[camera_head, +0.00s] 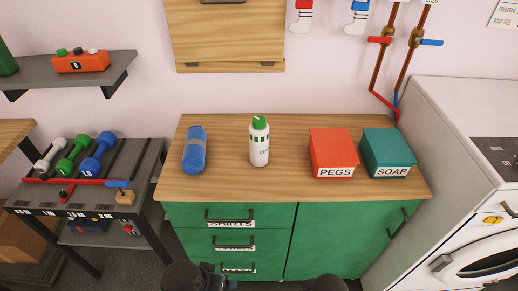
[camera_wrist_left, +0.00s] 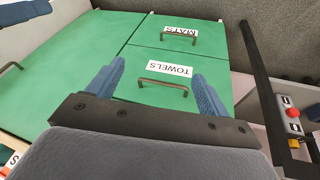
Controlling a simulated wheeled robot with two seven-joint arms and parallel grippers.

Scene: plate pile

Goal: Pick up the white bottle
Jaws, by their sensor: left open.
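The white bottle (camera_head: 259,143) with a green cap stands upright on the wooden counter top (camera_head: 222,178), near its middle. My left gripper (camera_wrist_left: 160,82) shows in the left wrist view. Its two blue fingers are apart with nothing between them, and they face the green drawer fronts (camera_wrist_left: 185,65) below the counter, including one labelled TOWELS. The bottle is not in the left wrist view. In the head view only dark parts of my arms show at the bottom edge, and no right gripper can be made out.
A dumbbell rack (camera_head: 80,175) is at left, a washing machine (camera_head: 450,130) at right. The counter's front strip is clear.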

